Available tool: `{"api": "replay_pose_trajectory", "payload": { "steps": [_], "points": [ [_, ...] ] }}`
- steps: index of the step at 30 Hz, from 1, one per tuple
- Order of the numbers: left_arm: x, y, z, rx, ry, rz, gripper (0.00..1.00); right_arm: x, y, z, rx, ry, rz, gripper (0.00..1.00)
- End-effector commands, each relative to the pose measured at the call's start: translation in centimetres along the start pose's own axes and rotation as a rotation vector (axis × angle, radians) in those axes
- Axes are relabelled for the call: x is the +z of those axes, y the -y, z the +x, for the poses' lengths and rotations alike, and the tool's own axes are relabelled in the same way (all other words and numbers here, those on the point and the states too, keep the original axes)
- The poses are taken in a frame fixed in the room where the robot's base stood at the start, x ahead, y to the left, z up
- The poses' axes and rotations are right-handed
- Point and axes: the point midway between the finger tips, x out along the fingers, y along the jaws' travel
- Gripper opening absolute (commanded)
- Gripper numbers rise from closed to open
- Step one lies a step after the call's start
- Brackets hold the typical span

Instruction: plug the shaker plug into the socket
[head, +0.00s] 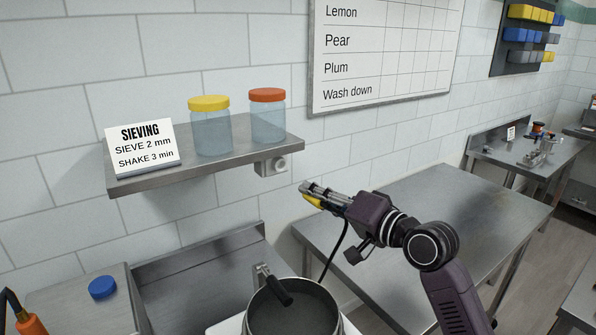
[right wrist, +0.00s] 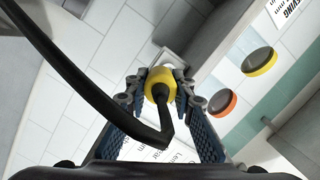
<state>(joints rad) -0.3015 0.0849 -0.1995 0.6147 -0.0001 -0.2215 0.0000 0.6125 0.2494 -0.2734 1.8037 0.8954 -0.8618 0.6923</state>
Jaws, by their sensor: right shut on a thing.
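My right gripper (head: 314,193) is shut on the yellow shaker plug (head: 313,202), whose black cable hangs down behind the steel vessel. In the right wrist view the yellow plug (right wrist: 161,78) sits between the two fingers of the gripper (right wrist: 160,92), with the cable bending toward the camera. The grey wall socket (head: 272,167) is under the shelf, to the upper left of the gripper. In the head view the plug is apart from it. In the right wrist view the socket (right wrist: 170,58) is partly hidden behind the plug.
A steel shelf (head: 206,166) above the socket carries a yellow-lidded jar (head: 210,130), an orange-lidded jar (head: 267,118) and a sieving sign (head: 142,148). A steel vessel (head: 295,318) with a black handle stands below. A steel table (head: 440,215) lies to the right, mostly bare.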

Motion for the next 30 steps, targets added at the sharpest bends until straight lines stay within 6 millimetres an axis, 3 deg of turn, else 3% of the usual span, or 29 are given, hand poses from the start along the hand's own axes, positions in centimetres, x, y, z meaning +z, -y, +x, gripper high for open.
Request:
{"api": "replay_pose_trajectory", "payload": {
  "steps": [5,16,21,30],
  "points": [
    [-2.5,0.2,-0.5,-0.002,-0.037,-0.001,0.4,-1.0,1.5,1.1,0.003,-0.017,0.051,0.0],
    [0.1,-1.0,-0.6,0.011,0.001,-0.004,0.4,-1.1,1.6,1.2,0.003,-0.019,0.062,0.0],
    [0.1,-0.9,-1.4,0.01,0.003,-0.004,0.4,-1.3,1.7,1.1,0.003,-0.024,0.058,0.0],
    [-0.7,-0.5,-1.4,0.006,-0.009,-0.002,0.4,-1.7,1.6,4.4,0.001,-0.025,0.058,0.0]
  ]
}}
